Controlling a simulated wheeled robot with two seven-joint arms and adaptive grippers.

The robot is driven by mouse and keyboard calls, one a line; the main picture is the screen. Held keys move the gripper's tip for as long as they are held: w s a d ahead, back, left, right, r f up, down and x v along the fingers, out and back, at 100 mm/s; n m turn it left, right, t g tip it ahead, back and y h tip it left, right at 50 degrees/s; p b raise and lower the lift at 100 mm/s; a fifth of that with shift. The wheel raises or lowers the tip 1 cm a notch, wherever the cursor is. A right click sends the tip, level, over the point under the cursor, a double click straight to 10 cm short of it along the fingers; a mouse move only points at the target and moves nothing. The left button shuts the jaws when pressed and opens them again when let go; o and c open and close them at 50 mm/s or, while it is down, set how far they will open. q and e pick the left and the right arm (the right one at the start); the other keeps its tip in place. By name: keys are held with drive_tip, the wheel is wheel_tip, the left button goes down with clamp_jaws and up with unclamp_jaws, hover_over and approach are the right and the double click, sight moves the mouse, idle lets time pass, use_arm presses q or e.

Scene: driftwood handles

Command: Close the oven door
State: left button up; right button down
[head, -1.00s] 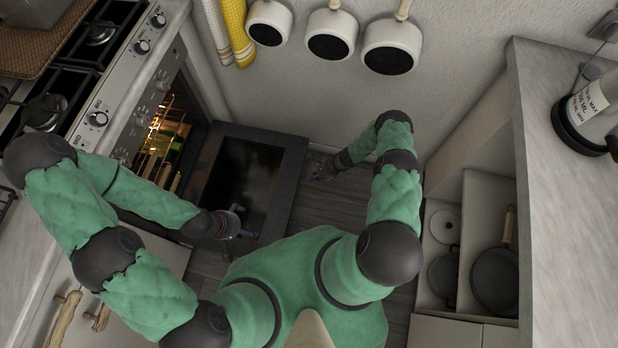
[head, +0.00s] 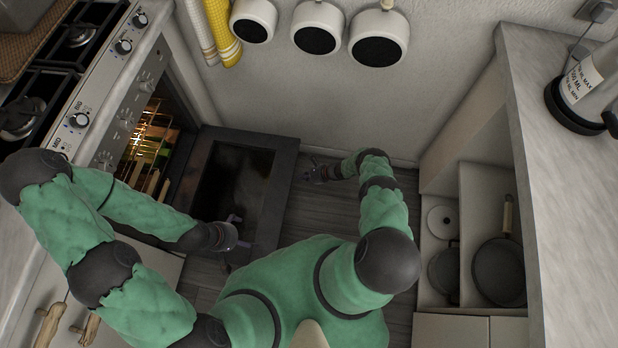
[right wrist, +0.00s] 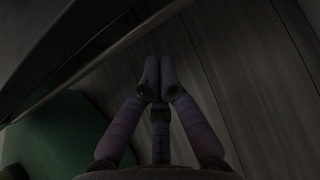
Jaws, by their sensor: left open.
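The oven door (head: 240,180) is a dark frame with a glass window. It is folded down, wide open, in front of the lit oven (head: 148,145). My left gripper (head: 235,238) is open and empty over the near side of the door; I cannot tell whether it touches. My right gripper (head: 308,174) is low, just beyond the door's right outer edge. In the right wrist view its fingers (right wrist: 160,78) are together with nothing visible between them, above the floor. A dark edge, apparently the door's, runs across that view's upper left.
The counter with cooktop (head: 75,100) is at left. A shelf unit with pans (head: 497,272) stands at right. White pots (head: 378,38) and a yellow towel (head: 222,30) hang on the back wall. Wooden floor (head: 325,212) is free right of the door.

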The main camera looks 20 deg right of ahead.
drive_tip(key=shift+w+a+r+b, duration=0.15)
drive_tip(key=shift+a+r, duration=0.1)
drive_tip(key=shift+r, duration=0.2)
drive_tip(key=shift+w+a+r+b, duration=0.1)
drive_tip(key=shift+w+a+r, duration=0.15)
drive_tip(key=shift+r, duration=0.2)
drive_tip(key=shift+w+a+r+b, duration=0.1)
drive_tip(key=shift+a+r, duration=0.15)
drive_tip(key=shift+r, duration=0.2)
